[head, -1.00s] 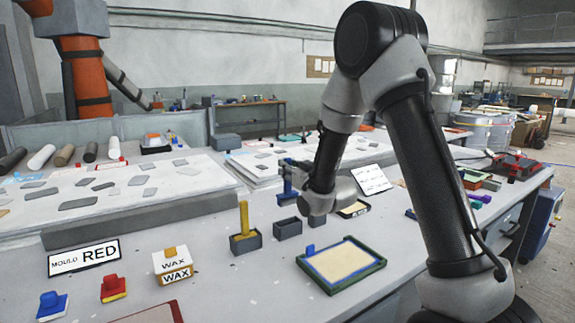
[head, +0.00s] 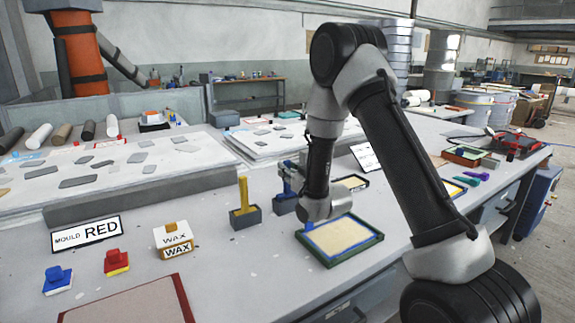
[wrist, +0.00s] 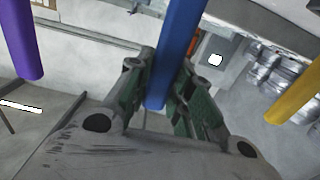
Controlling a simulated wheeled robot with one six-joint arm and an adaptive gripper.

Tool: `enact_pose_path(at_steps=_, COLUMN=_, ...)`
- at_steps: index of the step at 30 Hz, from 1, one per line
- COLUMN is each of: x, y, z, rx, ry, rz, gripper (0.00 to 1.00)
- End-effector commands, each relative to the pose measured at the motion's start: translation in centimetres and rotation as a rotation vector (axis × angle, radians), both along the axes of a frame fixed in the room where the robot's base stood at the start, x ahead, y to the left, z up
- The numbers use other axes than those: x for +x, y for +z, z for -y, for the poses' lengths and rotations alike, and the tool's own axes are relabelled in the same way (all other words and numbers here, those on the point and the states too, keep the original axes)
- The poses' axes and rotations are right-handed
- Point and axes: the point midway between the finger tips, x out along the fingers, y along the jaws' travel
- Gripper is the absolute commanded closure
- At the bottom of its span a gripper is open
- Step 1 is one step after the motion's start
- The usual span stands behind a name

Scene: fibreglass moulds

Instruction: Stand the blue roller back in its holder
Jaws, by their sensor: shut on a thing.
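The blue roller (wrist: 178,55) is upright between the green fingers of my gripper (wrist: 158,92) in the wrist view, and the gripper is shut on it. In the head view the blue roller (head: 289,184) shows narrowly beside my wrist, right above a dark grey holder (head: 285,204). I cannot tell whether its lower end is inside that holder or just over it. My gripper (head: 284,167) is partly hidden by my arm there.
The yellow roller (head: 243,194) stands in its own holder (head: 246,218) to the left. A purple bar (wrist: 24,40) is at the left of the wrist view. A green-rimmed tray (head: 372,239) lies in front. WAX blocks (head: 174,240) and a MOULD RED sign (head: 86,232) are further left.

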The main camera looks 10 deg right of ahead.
Motion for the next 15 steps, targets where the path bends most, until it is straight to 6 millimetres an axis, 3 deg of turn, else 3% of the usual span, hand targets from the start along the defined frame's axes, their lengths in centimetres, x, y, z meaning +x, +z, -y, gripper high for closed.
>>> enact_pose_path(at_steps=15, x=-0.01, y=-0.65, z=0.0, rx=0.0, ry=0.0, rz=0.001, gripper=1.0)
